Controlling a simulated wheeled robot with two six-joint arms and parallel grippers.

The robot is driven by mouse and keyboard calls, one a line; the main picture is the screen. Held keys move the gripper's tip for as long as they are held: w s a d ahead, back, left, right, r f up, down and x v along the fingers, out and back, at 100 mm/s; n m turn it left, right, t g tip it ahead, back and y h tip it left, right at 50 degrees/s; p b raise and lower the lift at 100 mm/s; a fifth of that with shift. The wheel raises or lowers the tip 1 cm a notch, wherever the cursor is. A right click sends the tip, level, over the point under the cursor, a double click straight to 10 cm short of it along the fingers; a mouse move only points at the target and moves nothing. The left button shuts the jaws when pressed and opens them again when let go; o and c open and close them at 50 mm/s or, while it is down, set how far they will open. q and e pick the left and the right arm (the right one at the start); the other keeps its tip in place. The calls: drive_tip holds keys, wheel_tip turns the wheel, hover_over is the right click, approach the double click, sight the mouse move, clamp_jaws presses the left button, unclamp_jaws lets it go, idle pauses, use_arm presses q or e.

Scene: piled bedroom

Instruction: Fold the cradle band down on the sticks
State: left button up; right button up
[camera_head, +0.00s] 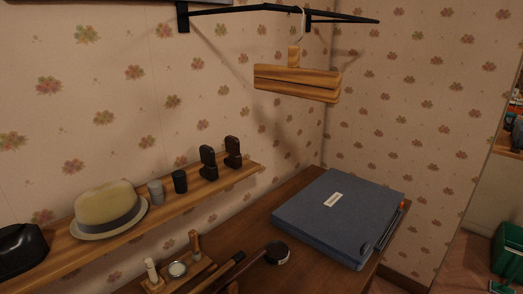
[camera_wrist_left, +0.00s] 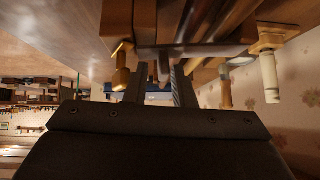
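In the head view, two dark sticks lie side by side at the bottom: a slim one (camera_head: 224,273) and a thicker one (camera_head: 243,268) running toward a round dark-rimmed piece (camera_head: 277,253). In the left wrist view, blurred brown and dark stick shapes (camera_wrist_left: 208,20) show at the top. I cannot make out the cradle band for certain; a small brass-coloured piece (camera_wrist_left: 122,47) there may belong to it. My left gripper (camera_wrist_left: 160,72) has its fingers apart, with a bar-like edge just beyond the tips; contact cannot be told. Neither gripper shows in the head view.
A wooden holder (camera_head: 155,287) carries a white-topped peg, a round tin (camera_head: 177,269) and a wooden peg (camera_head: 195,243). A blue folder (camera_head: 335,215) lies on the desk. The wall shelf (camera_head: 235,180) holds a hat (camera_head: 108,207). A wooden hanger (camera_head: 297,82) hangs above.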

use_arm(q)
drive_tip(key=shift+w+d+f+b, duration=0.35)
drive_tip(key=shift+w+d, duration=0.3)
drive_tip(key=shift+w, duration=0.15)
drive_tip(key=shift+w+d+f+b, duration=0.25)
drive_tip(key=shift+w+d+b, duration=0.1)
drive_tip(key=shift+w+d, duration=0.35)
drive_tip(key=shift+w+a, duration=0.1)
drive_tip(key=shift+a, duration=0.05)
drive_tip(key=o, duration=0.5)
